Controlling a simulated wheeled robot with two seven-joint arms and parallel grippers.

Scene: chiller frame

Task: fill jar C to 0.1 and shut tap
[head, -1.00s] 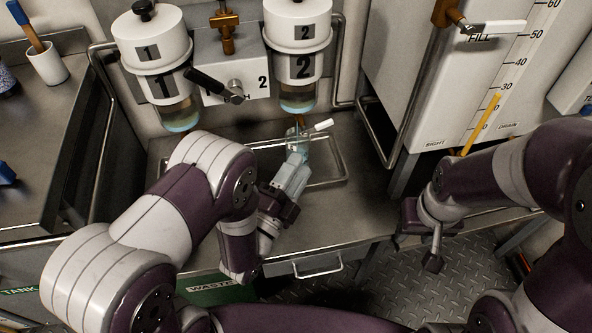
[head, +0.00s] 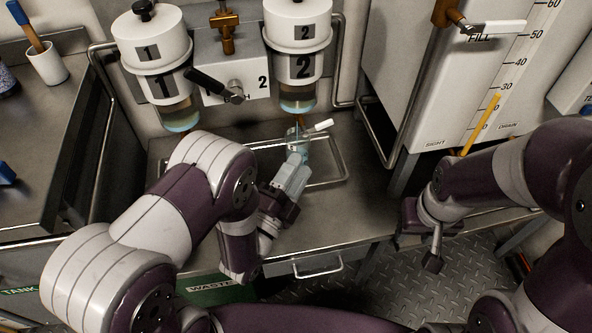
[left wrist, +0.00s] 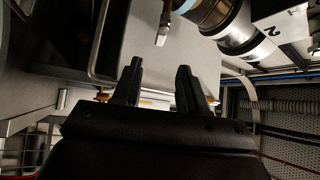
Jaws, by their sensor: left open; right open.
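No label reading C is legible. Jar 1 (head: 160,82) and jar 2 (head: 299,68) hang on the back wall, white above with clear bottoms showing liquid. A small tap with a white lever (head: 319,126) is below jar 2; a pale lever (left wrist: 163,25) shows in the left wrist view. My left gripper (head: 298,150) is open just below that tap, close to the lever; its fingers (left wrist: 160,85) are apart with nothing between them. Whether they touch the tap is unclear. My right gripper (head: 421,240) is open and empty, low at the right, over the floor.
A white tank (head: 440,80) with a printed scale, a yellow sight line and a white-levered FILL tap (head: 490,27) stands at the right. A black-handled valve (head: 215,84) is between the jars. A wire rail (head: 345,165) edges the bench recess. A white cup (head: 47,66) stands left.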

